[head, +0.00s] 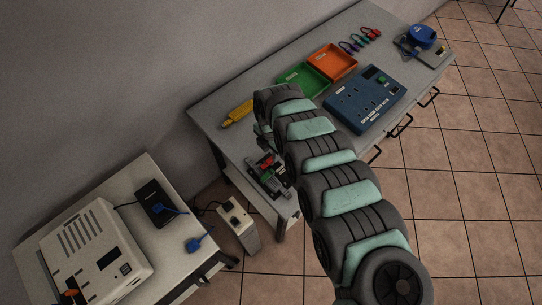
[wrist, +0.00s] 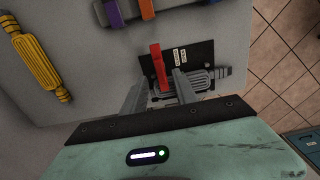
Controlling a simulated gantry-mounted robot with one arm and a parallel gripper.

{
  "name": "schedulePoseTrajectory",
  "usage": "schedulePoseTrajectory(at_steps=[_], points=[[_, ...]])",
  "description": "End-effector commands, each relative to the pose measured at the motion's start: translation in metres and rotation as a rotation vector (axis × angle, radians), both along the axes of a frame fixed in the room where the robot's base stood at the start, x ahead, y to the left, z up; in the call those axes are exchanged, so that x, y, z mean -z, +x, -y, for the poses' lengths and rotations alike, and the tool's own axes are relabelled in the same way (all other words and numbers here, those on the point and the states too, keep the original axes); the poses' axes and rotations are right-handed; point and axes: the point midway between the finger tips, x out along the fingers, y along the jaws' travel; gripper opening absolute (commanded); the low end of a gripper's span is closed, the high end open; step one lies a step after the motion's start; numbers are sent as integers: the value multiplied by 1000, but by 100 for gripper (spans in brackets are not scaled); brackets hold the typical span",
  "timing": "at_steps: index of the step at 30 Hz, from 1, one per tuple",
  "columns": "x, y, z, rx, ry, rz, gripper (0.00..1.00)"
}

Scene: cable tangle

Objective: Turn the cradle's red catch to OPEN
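The red catch (wrist: 157,65) is an upright red bar in the wrist view, standing at the left edge of a dark cradle plate (wrist: 203,53). Two small pale labels (wrist: 178,56) sit on the plate to its right; I cannot read them. A grey ribbed plug (wrist: 199,80) lies across the plate's near side. My gripper (wrist: 160,82) is open, with its fingers apart on either side of the catch's near end. I cannot tell whether either finger touches it. In the head view a small red part (head: 266,161) shows beside my arm, and my fingers cannot be made out.
A yellow ribbed connector (wrist: 39,62) lies left. Purple (wrist: 114,13) and orange (wrist: 147,9) pieces lie beyond the cradle. Green (head: 303,80) and orange (head: 333,62) trays and a blue panel (head: 365,98) stand farther along the bench. A white box (head: 95,255) stands on the other table.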

Motion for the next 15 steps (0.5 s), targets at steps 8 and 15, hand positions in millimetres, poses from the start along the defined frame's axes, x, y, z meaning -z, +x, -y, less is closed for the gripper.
schedulePoseTrajectory(at_steps=[8, 15], points=[[32, 0, -1, 1, 3, 0, 35], [35, 0, 0, 0, 0, 1, 35]])
